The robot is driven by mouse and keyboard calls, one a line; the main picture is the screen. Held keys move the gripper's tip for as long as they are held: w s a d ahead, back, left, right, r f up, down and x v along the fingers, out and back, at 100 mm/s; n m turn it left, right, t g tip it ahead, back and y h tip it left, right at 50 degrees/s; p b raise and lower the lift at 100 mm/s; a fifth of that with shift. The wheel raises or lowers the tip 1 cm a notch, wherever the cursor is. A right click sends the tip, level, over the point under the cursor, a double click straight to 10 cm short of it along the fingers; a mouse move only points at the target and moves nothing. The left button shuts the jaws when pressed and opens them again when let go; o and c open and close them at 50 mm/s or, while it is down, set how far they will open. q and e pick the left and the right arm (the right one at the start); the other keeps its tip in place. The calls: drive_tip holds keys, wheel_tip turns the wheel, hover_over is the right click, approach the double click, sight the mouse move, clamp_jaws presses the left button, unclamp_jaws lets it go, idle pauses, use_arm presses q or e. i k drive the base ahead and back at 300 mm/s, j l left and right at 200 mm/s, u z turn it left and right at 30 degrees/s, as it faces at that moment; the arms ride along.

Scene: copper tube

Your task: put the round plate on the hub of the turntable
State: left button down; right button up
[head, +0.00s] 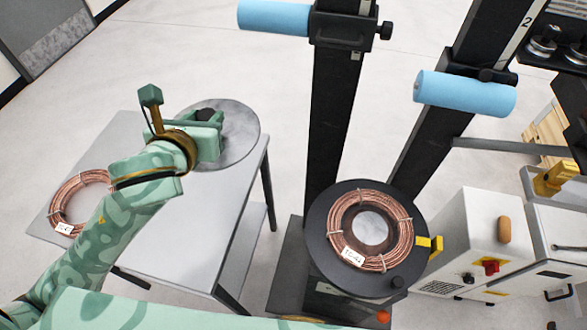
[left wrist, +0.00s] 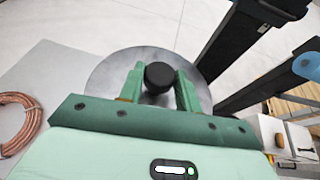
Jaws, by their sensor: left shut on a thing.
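The round plate (head: 240,133) is a grey metal disc with a black knob (left wrist: 158,76) at its middle. It is at the far right end of the grey table (head: 190,240) in the head view, and I cannot tell whether it touches the tabletop. My left gripper (head: 208,118) is shut on the knob; its two green fingers (left wrist: 159,82) are on either side of the knob in the left wrist view. The turntable (head: 320,240) is a black disc to the right of the table. A copper coil (head: 402,215) lies on it around a pale round centre. My right gripper is not in view.
Another copper coil (head: 62,200) lies at the table's left end. Two black posts with blue rollers (head: 465,93) rise behind the turntable. A white cabinet (head: 470,245) with a red switch stands right of it. A gap of floor separates the table and turntable.

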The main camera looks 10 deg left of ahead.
sight(372, 227)
drive_tip(key=k+j+z, duration=0.15)
drive_tip(key=z, duration=1.1)
drive_tip(key=k+z, duration=0.1)
drive_tip(key=k, duration=0.15)
